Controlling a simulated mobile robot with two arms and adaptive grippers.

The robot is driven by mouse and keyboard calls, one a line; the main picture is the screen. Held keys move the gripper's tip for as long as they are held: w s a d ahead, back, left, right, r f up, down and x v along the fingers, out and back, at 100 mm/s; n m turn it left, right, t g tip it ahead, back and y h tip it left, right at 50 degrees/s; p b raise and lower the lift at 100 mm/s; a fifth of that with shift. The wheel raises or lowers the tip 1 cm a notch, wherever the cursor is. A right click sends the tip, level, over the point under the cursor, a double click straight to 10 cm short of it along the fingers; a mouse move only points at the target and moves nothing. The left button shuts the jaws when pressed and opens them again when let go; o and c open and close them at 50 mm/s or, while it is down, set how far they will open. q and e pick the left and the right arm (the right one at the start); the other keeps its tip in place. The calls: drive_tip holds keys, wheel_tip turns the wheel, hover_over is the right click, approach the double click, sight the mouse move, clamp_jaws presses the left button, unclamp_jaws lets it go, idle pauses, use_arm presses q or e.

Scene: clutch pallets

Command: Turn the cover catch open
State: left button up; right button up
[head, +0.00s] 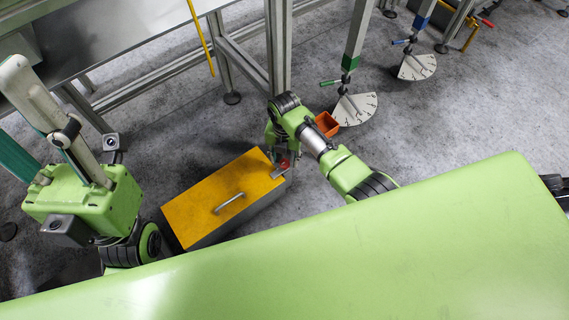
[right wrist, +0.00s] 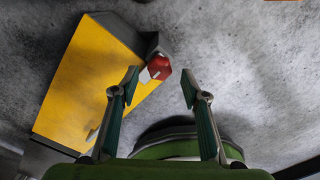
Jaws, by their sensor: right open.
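The box has a yellow cover (head: 205,213) with a grey bar handle (head: 229,203) and stands on the floor. The red catch (head: 284,163) is at the cover's right corner; a small metal plate lies beside it. In the right wrist view the catch (right wrist: 158,67) is a red knob with a pale face, beside a dark bracket. My right gripper (head: 279,158) is at that corner, partly hiding the catch. Its fingers (right wrist: 159,80) are open, with the knob in line with the gap, nearer the left fingertip; contact is unclear.
An orange bin (head: 327,124) stands on the floor behind my right arm. Posts with white dial plates (head: 355,108) and a second dial (head: 417,66) stand further right. A metal-framed table (head: 130,28) is at the back left.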

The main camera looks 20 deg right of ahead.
sight(280, 168)
drive_tip(key=shift+f+b, duration=0.35)
drive_tip(key=shift+f, duration=0.75)
drive_tip(key=c, duration=1.1)
